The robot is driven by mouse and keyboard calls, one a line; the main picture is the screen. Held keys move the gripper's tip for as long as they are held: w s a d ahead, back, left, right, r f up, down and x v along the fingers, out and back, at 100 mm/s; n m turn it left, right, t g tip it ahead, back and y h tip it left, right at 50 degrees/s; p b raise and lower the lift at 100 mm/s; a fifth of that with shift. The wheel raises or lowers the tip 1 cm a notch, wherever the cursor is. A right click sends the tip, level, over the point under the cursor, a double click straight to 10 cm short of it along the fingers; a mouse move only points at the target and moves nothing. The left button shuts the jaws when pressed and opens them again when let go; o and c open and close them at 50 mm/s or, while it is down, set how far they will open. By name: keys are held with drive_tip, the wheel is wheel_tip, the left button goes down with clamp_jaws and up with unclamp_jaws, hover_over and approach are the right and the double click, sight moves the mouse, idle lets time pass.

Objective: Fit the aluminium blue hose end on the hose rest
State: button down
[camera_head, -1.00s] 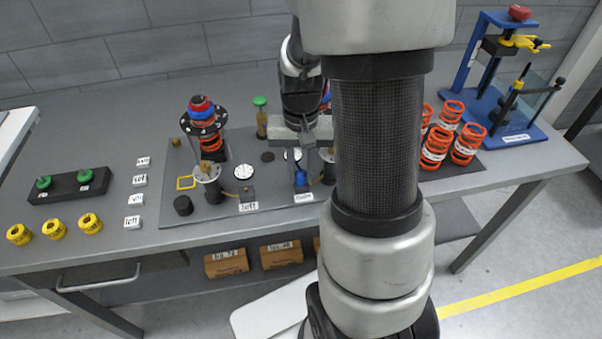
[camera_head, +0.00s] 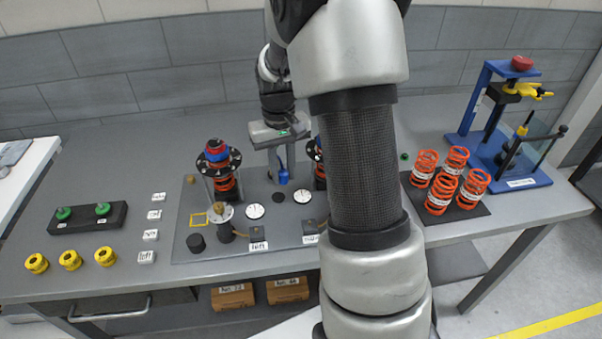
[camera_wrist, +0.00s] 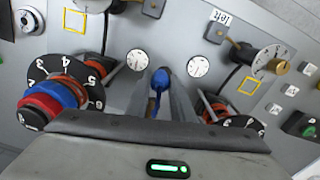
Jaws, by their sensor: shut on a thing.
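My gripper (camera_head: 283,180) points down over the grey fixture plate (camera_head: 225,252), shut on the blue hose end (camera_head: 283,177). The wrist view also shows the blue hose end (camera_wrist: 158,88) between my two fingers (camera_wrist: 160,100). It is held beyond the two white gauges, the left one (camera_head: 255,211) and the right one (camera_head: 302,196), roughly midway between them. A small dark disc (camera_head: 279,198) lies just in front of it on the plate. I cannot tell which part is the hose rest; my gripper hides what lies behind it.
A spring unit with a red and blue top (camera_head: 218,160) stands close to the left; another (camera_head: 319,172) is close to the right, partly hidden by my arm. Orange springs (camera_head: 440,185) and a blue press (camera_head: 500,130) are at the right. Yellow rings (camera_head: 70,260) lie at the left front.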

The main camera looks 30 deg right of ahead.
sight(278, 196)
drive_tip(key=shift+w+a+f+n, duration=0.2)
drive_tip(key=shift+w+f+n, duration=0.15)
drive_tip(key=shift+w, duration=0.2)
drive_tip(key=shift+w+a+f+n, duration=0.25)
drive_tip(key=shift+w+f, duration=0.15)
drive_tip(key=shift+w, duration=0.15)
drive_tip(key=shift+w+f, duration=0.1)
drive_tip(key=shift+f, duration=0.15)
drive_tip(key=shift+f+b, duration=1.2)
drive_tip(key=shift+f, duration=0.5)
drive_tip(key=shift+f+b, duration=0.5)
drive_tip(key=shift+f, duration=0.35)
drive_tip(key=shift+f, duration=0.2)
drive_tip(key=c, duration=1.5)
unclamp_jaws()
drive_tip(key=shift+o, duration=0.2)
